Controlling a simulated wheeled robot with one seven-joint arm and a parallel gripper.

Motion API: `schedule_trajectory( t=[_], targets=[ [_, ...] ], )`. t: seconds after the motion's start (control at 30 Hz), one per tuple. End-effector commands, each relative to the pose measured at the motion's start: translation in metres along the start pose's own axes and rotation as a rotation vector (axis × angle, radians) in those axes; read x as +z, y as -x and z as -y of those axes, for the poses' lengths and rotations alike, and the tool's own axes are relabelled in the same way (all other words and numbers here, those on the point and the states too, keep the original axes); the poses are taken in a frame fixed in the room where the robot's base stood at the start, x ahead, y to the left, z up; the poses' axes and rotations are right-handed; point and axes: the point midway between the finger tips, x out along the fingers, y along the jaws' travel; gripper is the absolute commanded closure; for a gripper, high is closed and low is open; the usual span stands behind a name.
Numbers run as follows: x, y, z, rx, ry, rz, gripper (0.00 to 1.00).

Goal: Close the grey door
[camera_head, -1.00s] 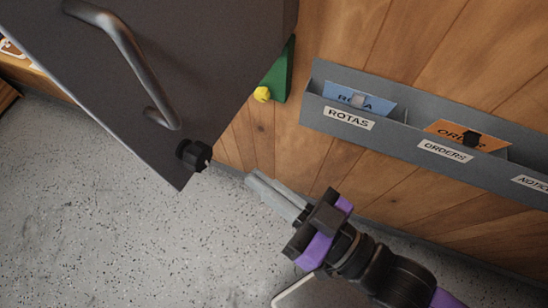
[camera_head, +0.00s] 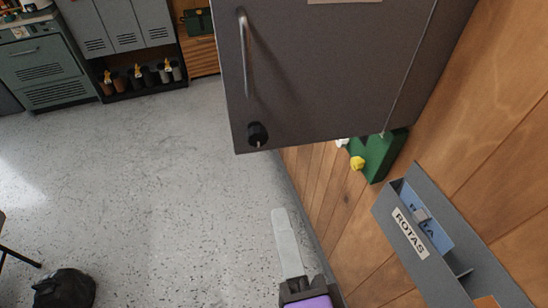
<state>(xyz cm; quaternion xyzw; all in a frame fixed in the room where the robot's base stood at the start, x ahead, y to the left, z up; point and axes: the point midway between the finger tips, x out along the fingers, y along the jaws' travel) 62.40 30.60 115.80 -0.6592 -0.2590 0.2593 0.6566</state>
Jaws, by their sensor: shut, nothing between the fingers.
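The grey door (camera_head: 320,75) is a dark grey panel at the upper middle, standing out from the wooden wall at an angle. It has a long metal handle (camera_head: 245,55) near its left edge and a black knob (camera_head: 258,134) at its lower left corner. My gripper (camera_head: 284,225) is below the door, over the floor, pointing up in the picture. Its fingers are together and empty, apart from the door. The door's top and hinge side run out of view.
A green box with a yellow knob (camera_head: 357,163) sits on the wall behind the door's lower edge. A grey wall rack labelled ROTAS (camera_head: 410,232) is at right. Grey lockers (camera_head: 120,25) and a cabinet (camera_head: 45,72) stand far left. A black bag (camera_head: 64,289) lies lower left. The floor between is clear.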

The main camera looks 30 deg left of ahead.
Motion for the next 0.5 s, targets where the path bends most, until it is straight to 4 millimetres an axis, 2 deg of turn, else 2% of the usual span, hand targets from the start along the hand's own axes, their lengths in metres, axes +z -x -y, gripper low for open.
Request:
schedule_trajectory(
  t=[0.33, 0.5],
  targets=[
    [0.0, -0.025, -0.003, -0.006, -0.004, 0.001, 1.0],
    [0.0, -0.058, 0.004, -0.003, -0.002, 0.0, 1.0]
  ],
)
